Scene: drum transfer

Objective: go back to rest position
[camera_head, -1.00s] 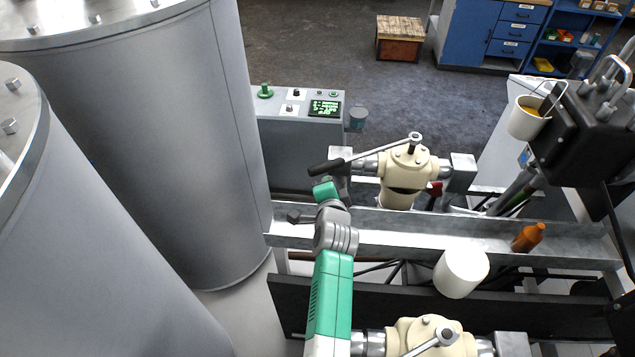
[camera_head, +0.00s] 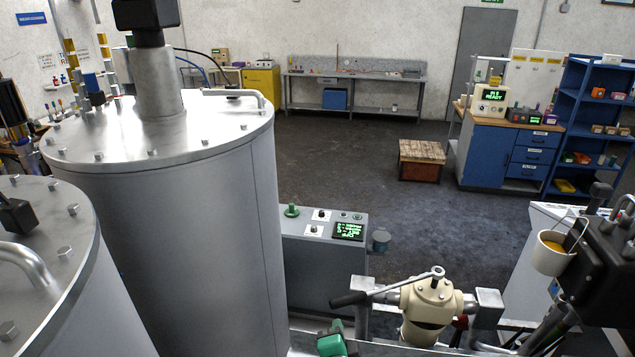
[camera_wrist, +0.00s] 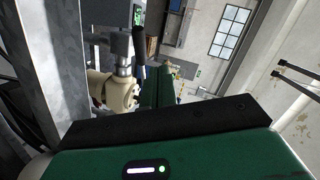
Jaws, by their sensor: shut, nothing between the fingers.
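The wrist view is filled at the bottom by the green housing of my gripper (camera_wrist: 160,140), with a black bar along its edge and a lit status strip. The fingertips themselves are hidden; the gripper is shut with nothing held. In the head view only a small green part of my arm (camera_head: 332,340) shows at the bottom edge. A cream valve body also shows in the wrist view (camera_wrist: 112,90), apart from the gripper.
Two large grey drums, one tall (camera_head: 190,230) and one nearer (camera_head: 60,290), stand at left. A grey control box (camera_head: 325,255) stands behind the valve. A white cup (camera_head: 552,255) hangs at right. Open floor lies beyond, with a wooden crate (camera_head: 422,160) on it.

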